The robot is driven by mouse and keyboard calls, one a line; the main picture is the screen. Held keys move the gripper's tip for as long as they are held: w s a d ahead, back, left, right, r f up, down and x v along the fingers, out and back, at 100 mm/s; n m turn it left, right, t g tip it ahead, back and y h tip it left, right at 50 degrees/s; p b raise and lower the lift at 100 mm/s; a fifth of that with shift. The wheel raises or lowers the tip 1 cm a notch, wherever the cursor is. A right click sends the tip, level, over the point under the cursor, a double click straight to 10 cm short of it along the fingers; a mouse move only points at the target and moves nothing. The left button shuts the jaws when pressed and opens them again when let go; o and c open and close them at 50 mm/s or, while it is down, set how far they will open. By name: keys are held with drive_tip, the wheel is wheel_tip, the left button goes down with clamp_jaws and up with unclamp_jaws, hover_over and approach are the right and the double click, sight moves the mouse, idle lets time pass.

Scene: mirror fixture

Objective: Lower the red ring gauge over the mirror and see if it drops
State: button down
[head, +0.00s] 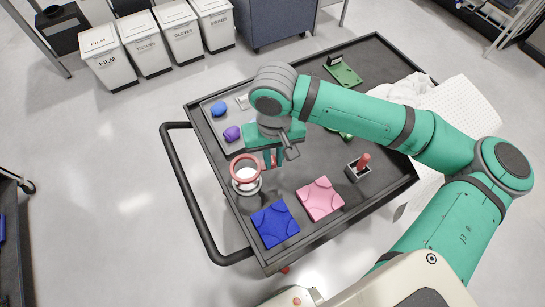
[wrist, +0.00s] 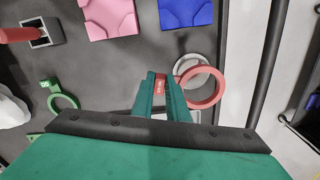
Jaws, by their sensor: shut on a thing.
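The red ring gauge (head: 244,156) is in my gripper (head: 274,160), which is shut on its handle. In the wrist view the labelled red handle sits between the fingers, and the ring (wrist: 205,106) sticks out to the right. The pale round mirror (head: 246,174) is in its grey holder near the cart's left edge. In the head view the ring overlaps the mirror. In the wrist view the mirror (wrist: 193,72) shows partly inside the ring and partly beyond it, so they look offset. The height gap is hard to judge.
A blue block (head: 274,224) and a pink block (head: 320,199) lie in front on the dark cart. A grey block with a red handle (head: 364,160) stands to the right. A green ring gauge (wrist: 64,101) lies nearby. A tray with blue and purple lumps (head: 232,133) is behind.

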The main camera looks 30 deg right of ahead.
drive_tip(key=shift+w+a+f, duration=0.15)
drive_tip(key=shift+a+f, duration=0.05)
drive_tip(key=shift+f, duration=2.5)
drive_tip(key=shift+f, duration=0.35)
drive_tip(key=shift+r, duration=0.15)
idle(0.5)
drive_tip(key=shift+r, duration=2.4)
